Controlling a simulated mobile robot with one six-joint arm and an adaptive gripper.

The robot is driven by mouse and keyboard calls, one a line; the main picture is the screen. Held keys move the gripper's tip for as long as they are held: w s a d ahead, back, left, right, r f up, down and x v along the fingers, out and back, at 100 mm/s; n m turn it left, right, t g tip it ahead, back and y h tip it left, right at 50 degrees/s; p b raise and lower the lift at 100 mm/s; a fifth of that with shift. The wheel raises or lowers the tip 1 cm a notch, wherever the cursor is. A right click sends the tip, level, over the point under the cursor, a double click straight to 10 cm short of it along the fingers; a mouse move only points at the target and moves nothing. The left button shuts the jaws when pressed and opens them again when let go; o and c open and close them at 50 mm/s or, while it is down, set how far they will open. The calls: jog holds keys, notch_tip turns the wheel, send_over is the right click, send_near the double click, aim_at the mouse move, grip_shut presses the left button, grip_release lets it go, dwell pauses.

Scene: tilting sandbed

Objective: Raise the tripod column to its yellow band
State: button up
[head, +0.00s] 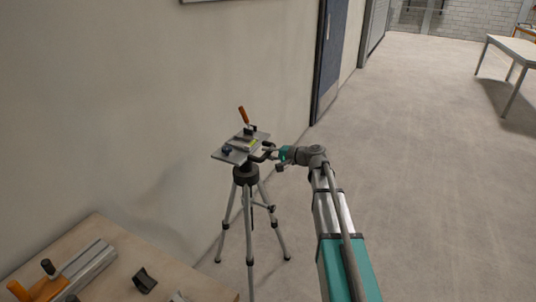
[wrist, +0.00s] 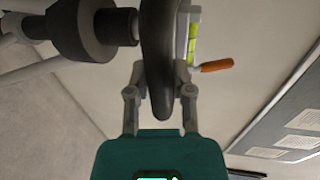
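The tripod (head: 246,215) stands on the floor by the wall, legs spread. Its dark collar (head: 246,175) sits close under the flat top plate (head: 233,155); the collar also shows in the wrist view (wrist: 92,30), lying sideways. Little column shows between collar and head, and I see no yellow band. A dark rounded handle (wrist: 160,75) at the head lies between the fingers of my gripper (wrist: 160,72). Both fingers look pressed against its sides. In the head view my gripper (head: 272,153) is at the plate's right side, above the collar.
An orange-handled lever (head: 243,115) and a green level vial (wrist: 193,38) are on the plate. A wooden bench (head: 95,240) with an orange-handled tool (head: 75,270) and a dark block (head: 144,281) stands front left.

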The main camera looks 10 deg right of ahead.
grip_shut()
jog(key=shift+r, duration=0.15)
notch_tip(320, 180, up, 13)
jog(key=p, duration=1.3)
jog(key=shift+w, duration=0.2)
jog(key=o, duration=0.7)
grip_release()
jog(key=shift+o, duration=0.2)
jog(key=shift+s, duration=0.1)
jog(key=shift+f, duration=0.25)
